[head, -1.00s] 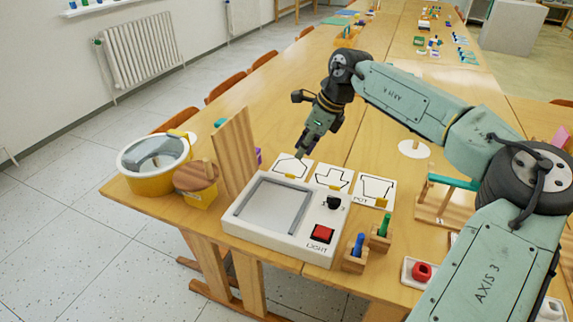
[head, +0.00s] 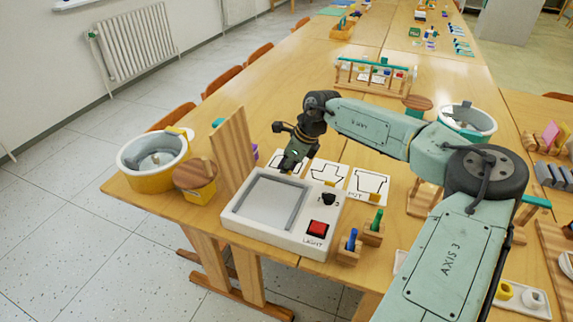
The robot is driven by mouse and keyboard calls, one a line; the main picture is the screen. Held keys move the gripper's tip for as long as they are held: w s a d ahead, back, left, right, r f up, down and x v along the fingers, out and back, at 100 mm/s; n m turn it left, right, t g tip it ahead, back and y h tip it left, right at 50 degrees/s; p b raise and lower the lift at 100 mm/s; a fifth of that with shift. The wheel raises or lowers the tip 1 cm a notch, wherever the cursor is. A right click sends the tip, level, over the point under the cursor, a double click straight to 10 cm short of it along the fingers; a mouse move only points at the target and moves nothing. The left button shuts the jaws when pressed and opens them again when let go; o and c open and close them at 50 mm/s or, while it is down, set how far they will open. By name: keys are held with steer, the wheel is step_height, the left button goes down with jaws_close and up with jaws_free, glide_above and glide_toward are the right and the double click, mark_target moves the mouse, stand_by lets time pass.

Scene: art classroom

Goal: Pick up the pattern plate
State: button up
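Three white pattern plates with black outlines and small yellow tabs lie in a row behind the white light box (head: 244,225). The left plate (head: 277,156) is partly hidden behind my gripper. The middle plate (head: 326,173) has an arrow-like outline. My gripper (head: 287,168) points down over the left plate, close to the far edge of the light box. Its fingers are small and dark here, so I cannot tell whether they are open or touch the plate.
An upright wooden board (head: 233,150) stands just left of my gripper. A yellow bucket (head: 157,180) is at the table's left end. Pegs in wooden blocks, one blue (head: 351,241) and one green (head: 376,220), stand right of the light box. Table behind the plates is fairly clear.

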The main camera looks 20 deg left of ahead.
steer(key=shift+c, duration=0.4)
jaws_close()
steer(key=shift+r, duration=0.1)
step_height(320, 180, up, 10)
steer(key=b, duration=0.2)
